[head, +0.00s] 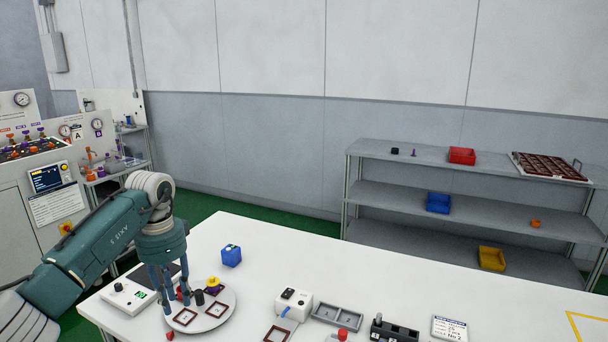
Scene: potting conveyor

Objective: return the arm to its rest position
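My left arm comes in from the left. Its gripper (176,294) points down over the left part of a round white plate (215,318) on the white table (350,268). A dark cylinder (199,298) and a yellow knob-like part (213,282) stand on the plate just right of the fingers. The fingertips are small and partly overlap the plate's edge, so contact cannot be told. My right arm and gripper are not in view.
A white box (293,304), grey tray (337,318) and black block (394,330) line the front right. A grey shelf (400,155) with bins stands behind. The table's back middle is clear.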

